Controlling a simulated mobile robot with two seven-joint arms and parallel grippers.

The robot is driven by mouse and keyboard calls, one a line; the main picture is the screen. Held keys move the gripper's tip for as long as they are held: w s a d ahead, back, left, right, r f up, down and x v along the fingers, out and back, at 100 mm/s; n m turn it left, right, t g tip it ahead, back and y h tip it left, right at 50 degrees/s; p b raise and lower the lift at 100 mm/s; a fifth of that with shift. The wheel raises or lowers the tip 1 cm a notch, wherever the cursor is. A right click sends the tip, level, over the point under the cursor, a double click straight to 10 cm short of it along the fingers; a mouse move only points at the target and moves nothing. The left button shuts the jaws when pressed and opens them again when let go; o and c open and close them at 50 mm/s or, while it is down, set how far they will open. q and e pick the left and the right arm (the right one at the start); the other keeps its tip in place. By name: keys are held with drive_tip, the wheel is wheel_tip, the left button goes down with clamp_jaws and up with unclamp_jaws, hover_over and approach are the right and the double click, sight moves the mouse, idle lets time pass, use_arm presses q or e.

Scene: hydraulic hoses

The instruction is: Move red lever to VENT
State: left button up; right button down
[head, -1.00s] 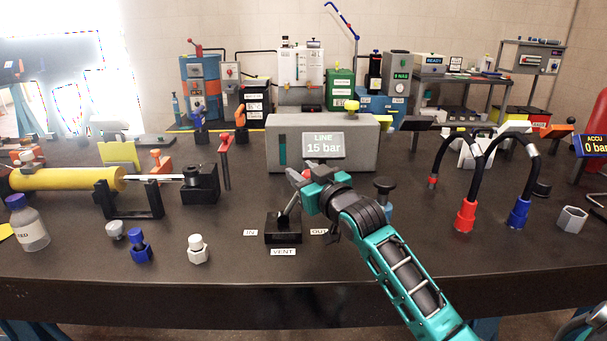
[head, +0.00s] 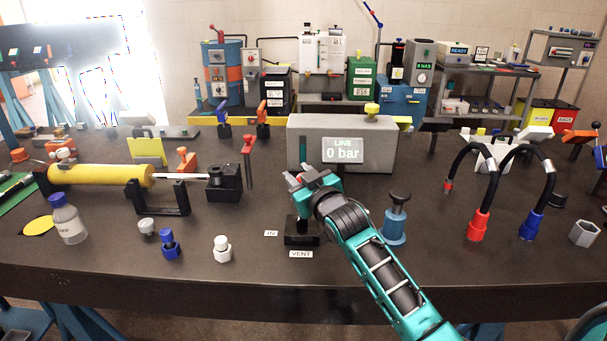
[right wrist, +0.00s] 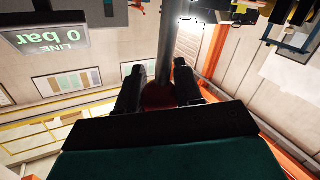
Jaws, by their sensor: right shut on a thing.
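My right gripper (head: 302,182) is above the black lever base (head: 302,238), on the near side of the grey LINE box. In the right wrist view, its two fingers (right wrist: 158,92) are shut on the lever's dark red knob (right wrist: 158,97), with the grey rod (right wrist: 167,45) running up past them. In the head view the gripper mostly hides the knob, and the lever stands about upright over its base. The VENT label (head: 301,254) lies in front of the base and the IN label (head: 271,233) to its left. The OUT label is hidden behind my right arm. My left gripper is not in view.
The LINE display (head: 343,150) reads 0 bar. A blue plunger-like part (head: 395,220) stands close right of my arm. Red and blue hose ends (head: 479,225) stand farther right. A white capped fitting (head: 222,248) and a blue one (head: 170,245) stand left of the base.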

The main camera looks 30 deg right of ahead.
drive_tip(key=c, duration=1)
unclamp_jaws()
drive_tip(key=shift+a+f, duration=0.25)
drive_tip(key=shift+f, duration=0.1)
drive_tip(key=shift+o, duration=1.3)
drive_tip(key=shift+d+r, duration=0.15)
drive_tip(key=s, duration=1.3)
drive_tip(key=shift+a+r, duration=0.35)
drive_tip(key=shift+a, duration=0.1)
